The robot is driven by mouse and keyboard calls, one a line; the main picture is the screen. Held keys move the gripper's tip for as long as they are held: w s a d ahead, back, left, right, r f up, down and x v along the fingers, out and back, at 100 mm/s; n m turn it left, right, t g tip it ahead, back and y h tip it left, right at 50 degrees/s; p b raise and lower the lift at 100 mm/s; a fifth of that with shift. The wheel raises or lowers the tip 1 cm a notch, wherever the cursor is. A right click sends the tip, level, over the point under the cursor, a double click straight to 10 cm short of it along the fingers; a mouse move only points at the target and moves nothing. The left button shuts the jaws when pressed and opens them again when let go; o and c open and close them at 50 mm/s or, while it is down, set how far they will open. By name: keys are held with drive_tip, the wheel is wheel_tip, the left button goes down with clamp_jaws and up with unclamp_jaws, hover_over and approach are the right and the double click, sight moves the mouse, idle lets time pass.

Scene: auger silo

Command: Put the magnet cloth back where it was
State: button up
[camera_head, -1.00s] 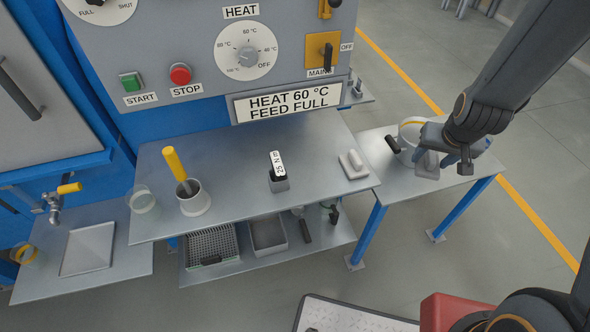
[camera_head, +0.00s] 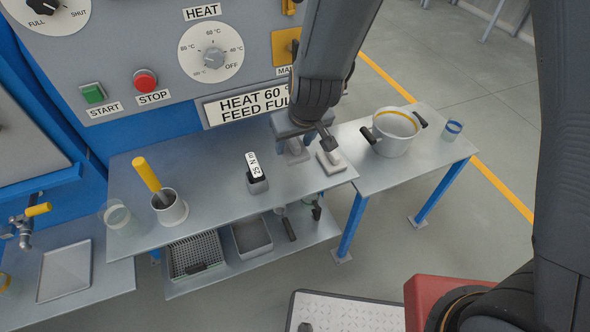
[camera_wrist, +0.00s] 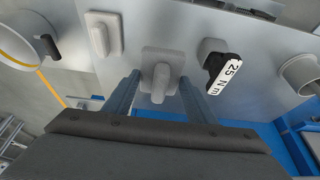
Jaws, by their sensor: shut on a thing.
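My gripper (camera_head: 291,136) is above the right part of the grey work table, shut on a small light-grey pad with a knob on top, which I take for the magnet cloth (camera_head: 297,157). In the wrist view the magnet cloth (camera_wrist: 161,58) sits between the two fingers (camera_wrist: 158,88), its knob toward the camera. It is close over the table top; I cannot tell whether it touches. A similar pale pad with a knob (camera_head: 331,162) lies just to its right on the table; it shows to the left in the wrist view (camera_wrist: 103,30).
A block labelled 25 N m (camera_head: 257,183) stands left of my gripper, and a cup (camera_head: 171,212) with a yellow-handled tool stands farther left. Trays (camera_head: 252,238) lie below. Bare table lies around the block.

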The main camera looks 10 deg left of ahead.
sight(295, 153)
wheel_tip(295, 153, down, 4)
drive_tip(key=shift+w+f+b, duration=0.1)
drive_tip(key=shift+f+b, duration=0.05)
drive_tip(key=shift+b, duration=0.85)
drive_tip(key=shift+f, duration=2.25)
drive_tip(key=shift+f, duration=0.1)
drive_tip(key=o, duration=1.1)
drive_tip(key=shift+o, duration=0.3)
